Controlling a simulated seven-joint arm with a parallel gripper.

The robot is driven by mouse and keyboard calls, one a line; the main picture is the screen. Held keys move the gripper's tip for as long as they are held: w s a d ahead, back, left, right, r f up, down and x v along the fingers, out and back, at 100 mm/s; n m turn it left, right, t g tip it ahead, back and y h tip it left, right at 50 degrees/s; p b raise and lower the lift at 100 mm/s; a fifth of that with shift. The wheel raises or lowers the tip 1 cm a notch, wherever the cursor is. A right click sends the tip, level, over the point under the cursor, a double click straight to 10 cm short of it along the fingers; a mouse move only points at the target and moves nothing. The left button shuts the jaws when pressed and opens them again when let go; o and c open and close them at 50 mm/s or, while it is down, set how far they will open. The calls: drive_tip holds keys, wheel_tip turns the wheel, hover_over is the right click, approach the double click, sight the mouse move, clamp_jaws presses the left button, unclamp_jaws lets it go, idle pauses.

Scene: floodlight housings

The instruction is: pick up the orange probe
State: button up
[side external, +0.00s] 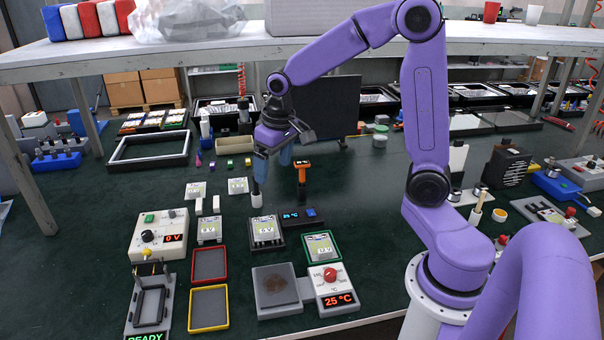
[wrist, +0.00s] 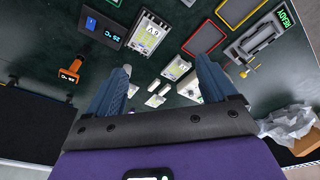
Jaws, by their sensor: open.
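The orange probe (side external: 302,174) stands upright with its orange head on top, at or just behind a dark unit with a blue lit display (side external: 298,216). The side view does not show clearly how its lower end is held. In the wrist view the probe (wrist: 73,68) lies left of my left finger, with the dark unit (wrist: 103,28) above it. My gripper (side external: 272,164) is open and empty, with blue fingers pointing down. In the side view it is left of the probe's head and apart from it. In the wrist view my gripper (wrist: 163,68) has nothing between its fingers.
A white cylinder (side external: 256,196) stands just below my fingers in the side view. Red (side external: 209,264) and yellow (side external: 208,307) trays lie nearer the front. A shelf (side external: 180,58) spans above the table.

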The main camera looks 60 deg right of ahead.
drive_tip(key=w+d+f+m, duration=0.1)
drive_tip(key=w+d+m, duration=0.4)
drive_tip(key=d, duration=0.6)
drive_tip(key=m+h, duration=0.2)
drive_tip(key=m, duration=0.2)
approach(302, 163)
drive_tip(key=x, duration=0.6)
drive_tip(key=shift+s+d+f, duration=0.25)
drive_tip(key=shift+f, duration=0.15)
drive_tip(key=shift+w+x, duration=0.2)
drive_tip(key=shift+x, duration=1.25)
drive_tip(key=shift+w+x, duration=0.15)
drive_tip(key=shift+x, duration=1.25)
drive_tip(key=shift+a, duration=0.1)
drive_tip(key=c, duration=1.1)
